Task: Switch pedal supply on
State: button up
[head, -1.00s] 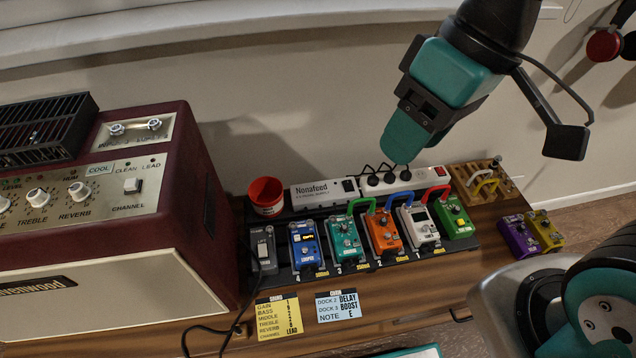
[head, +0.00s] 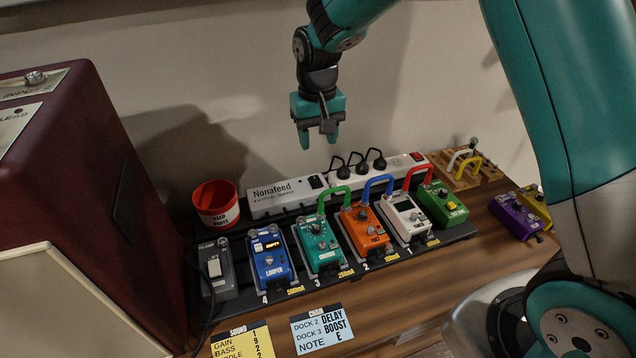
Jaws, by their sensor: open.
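The white pedal supply box (head: 283,194), lettered "Nonafeed", lies along the back edge of the pedalboard. I cannot tell which way the rocker is set. My gripper (head: 318,142) is open and empty, fingers pointing down.
Several pedals, including a blue one (head: 271,264), fill the front rows, with coloured cables arching up. The amplifier (head: 80,200) stands left.

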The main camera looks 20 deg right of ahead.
aim_at(318, 185)
notch_tip(318, 185, down, 12)
jog(key=shift+r+b, duration=0.1)
jog(key=shift+b, duration=0.85)
grip_shut()
jog(key=g+p, duration=0.1)
jog(key=p, duration=0.2)
jog(key=shift+w+r, duration=0.1)
jog(key=shift+r, duration=0.3)
jog(key=shift+w+g+p, duration=0.1)
jog(key=shift+g+p, duration=0.3)
jog(key=shift+p, duration=0.35)
jog(key=shift+w+f+g+p, duration=0.2)
jog(key=shift+g+p, duration=0.6)
jog(key=shift+g, duration=0.2)
grip_release()
